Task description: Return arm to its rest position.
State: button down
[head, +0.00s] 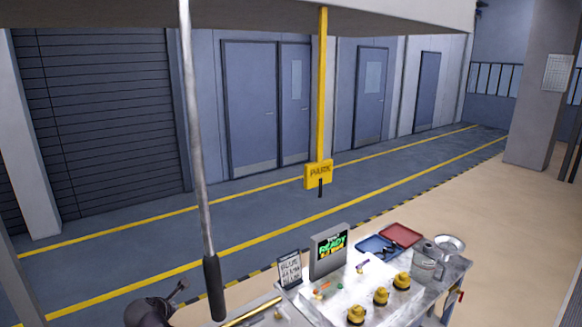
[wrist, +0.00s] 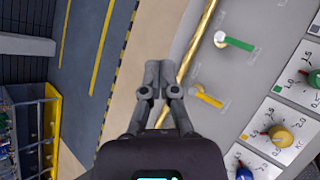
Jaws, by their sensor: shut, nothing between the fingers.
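My gripper (wrist: 158,70) shows in the wrist view with its two grey fingers together and nothing between them. It is above the edge of the worktable (wrist: 185,120), beside a brass rail (wrist: 198,42) that runs along that edge. In the head view a dark part of my arm shows at the bottom left, beside the table; the fingertips cannot be made out clearly there.
Green (wrist: 237,43) and orange (wrist: 208,97) handles lie right of my gripper. A pole (head: 199,150) hangs left.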

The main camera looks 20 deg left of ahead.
jog(key=w+d+f+m+g+h+b, duration=0.1)
jog(key=w+d+f+m+h+b, duration=0.3)
jog(key=d, duration=0.8)
jog(key=w+d+f+m+g+y+p, duration=0.15)
jog(key=w+d+m, duration=0.4)
jog(key=d, duration=0.75)
jog(key=w+d+f+m+g+h+b, duration=0.15)
jog(key=w+d+f+m, duration=0.35)
jog(key=d, duration=0.7)
jog(key=s+d+f+m+g+b, duration=0.1)
jog(key=s+d+f+m+b, duration=0.1)
jog(key=d+m, duration=0.4)
jog(key=s+d+f+m+g+b, duration=0.2)
jog(key=s+d+m, duration=0.2)
jog(key=d, duration=1.1)
jog(key=s+d+f+m+g+b, duration=0.2)
jog(key=d+m, duration=0.5)
jog(key=d, duration=0.4)
jog(key=shift+s+d+f+m+y, duration=0.3)
jog(key=shift+s+d+m+y, duration=0.1)
jog(key=shift+s, duration=0.5)
jog(key=shift+a, duration=0.1)
jog(key=shift+a, duration=0.1)
